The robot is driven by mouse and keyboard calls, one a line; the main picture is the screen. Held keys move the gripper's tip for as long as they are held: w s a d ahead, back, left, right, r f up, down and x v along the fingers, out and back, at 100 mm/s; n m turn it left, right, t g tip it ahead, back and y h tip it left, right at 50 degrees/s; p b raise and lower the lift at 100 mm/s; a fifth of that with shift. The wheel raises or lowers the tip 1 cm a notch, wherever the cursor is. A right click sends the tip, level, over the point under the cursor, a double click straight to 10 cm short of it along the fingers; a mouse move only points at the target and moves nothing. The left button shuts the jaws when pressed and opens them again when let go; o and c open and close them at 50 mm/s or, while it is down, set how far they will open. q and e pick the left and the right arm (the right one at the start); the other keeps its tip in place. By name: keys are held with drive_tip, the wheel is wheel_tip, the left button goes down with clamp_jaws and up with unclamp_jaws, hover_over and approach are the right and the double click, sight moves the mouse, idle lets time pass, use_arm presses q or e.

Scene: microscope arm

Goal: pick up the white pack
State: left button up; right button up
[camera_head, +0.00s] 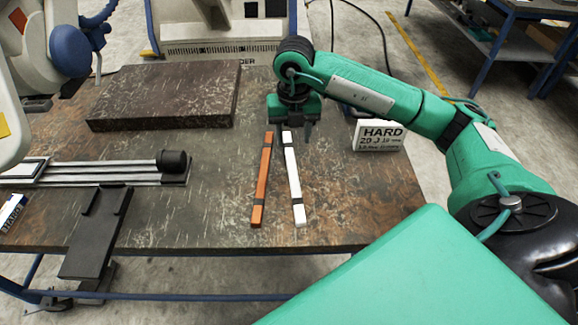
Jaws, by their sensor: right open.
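A long narrow white pack (294,182) with black bands near its ends lies on the table, pointing away from me. A matching orange pack (262,182) lies just to its left, a small gap apart. My right gripper (296,126) points down at the far end of the white pack and hides part of that end. It is open and holds nothing; whether it touches the pack cannot be told. My left gripper is not in view.
The brown worktable (350,215) carries a white box marked HARD (378,136) at right. A dark slab (165,95) lies at the back left, and a rail with a black knob (172,161) is at left. The table right of the packs is clear.

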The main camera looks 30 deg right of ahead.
hover_over(293, 171)
drive_tip(key=w, duration=0.1)
drive_tip(key=f, duration=0.5)
drive_tip(key=shift+d+f, duration=0.2)
drive_tip(key=shift+d, duration=0.05)
drive_tip(key=shift+s+a+f+p, duration=0.1)
drive_tip(key=shift+s+f+p, duration=0.1)
drive_tip(key=shift+f, duration=0.7)
drive_tip(key=shift+s+a+f+p, duration=0.1)
drive_tip(key=shift+f+p, duration=0.1)
drive_tip(key=shift+f, duration=0.65)
drive_tip(key=shift+s+a+f+p, duration=0.1)
drive_tip(key=shift+s+f+p, duration=0.1)
drive_tip(key=shift+f, duration=0.7)
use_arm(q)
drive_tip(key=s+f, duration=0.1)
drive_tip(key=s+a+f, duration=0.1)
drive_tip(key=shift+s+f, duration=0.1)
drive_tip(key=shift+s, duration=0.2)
use_arm(e)
drive_tip(key=shift+c, duration=0.2)
clamp_jaws()
